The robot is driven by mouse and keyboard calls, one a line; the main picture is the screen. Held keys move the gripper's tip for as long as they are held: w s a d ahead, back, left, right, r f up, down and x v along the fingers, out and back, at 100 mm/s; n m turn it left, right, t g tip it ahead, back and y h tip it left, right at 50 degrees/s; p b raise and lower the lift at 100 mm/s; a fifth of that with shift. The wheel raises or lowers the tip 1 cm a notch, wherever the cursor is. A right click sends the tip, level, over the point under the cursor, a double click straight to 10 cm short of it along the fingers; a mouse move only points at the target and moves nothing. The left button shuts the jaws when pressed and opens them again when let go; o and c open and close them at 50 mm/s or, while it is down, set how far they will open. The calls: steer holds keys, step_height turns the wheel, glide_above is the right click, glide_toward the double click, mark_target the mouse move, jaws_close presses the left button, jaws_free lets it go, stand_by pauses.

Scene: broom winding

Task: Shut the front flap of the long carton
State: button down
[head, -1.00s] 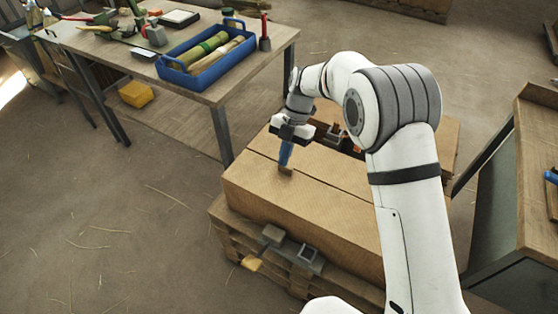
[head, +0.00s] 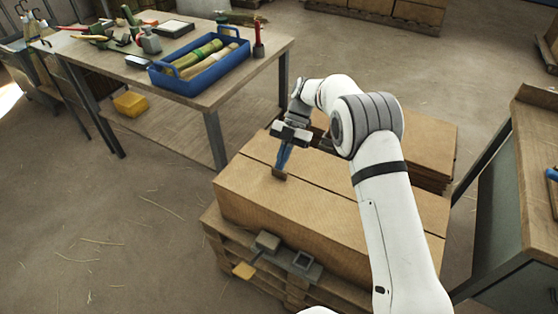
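The long carton (head: 300,223) is a brown cardboard box on a wooden pallet in the middle of the head view. Its front flap (head: 247,180) lies about level across the top, with a dark seam along its rear edge. Whether it is fully down, I cannot tell. My arm hides the carton's right part.
The pallet (head: 213,222) carries a grey metal piece (head: 300,264) at its front. More cartons (head: 425,140) stand behind. A table (head: 200,90) with a blue tray (head: 205,78) is at the back left, a cabinet (head: 510,220) at the right.

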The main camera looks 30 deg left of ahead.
steer(key=shift+w+d+f, duration=0.1)
steer(key=shift+d+f, duration=0.1)
steer(key=shift+f, duration=0.55)
steer(key=shift+d+f, duration=0.2)
steer(key=shift+f, duration=0.5)
steer(key=shift+r, duration=0.1)
steer(key=r, duration=0.1)
steer(key=r+p, duration=0.1)
steer(key=r, duration=0.1)
steer(key=r+p, duration=0.1)
steer(key=r, duration=0.1)
steer(key=shift+w+a+r, duration=0.2)
steer(key=shift+w+r, duration=0.15)
steer(key=shift+w, duration=0.2)
steer(key=w, duration=0.2)
steer(key=w+f, duration=0.1)
steer(key=w, duration=0.2)
steer(key=w+f, duration=0.1)
steer(key=w, duration=0.2)
steer(key=shift+f, duration=0.2)
steer(key=shift+w, duration=0.1)
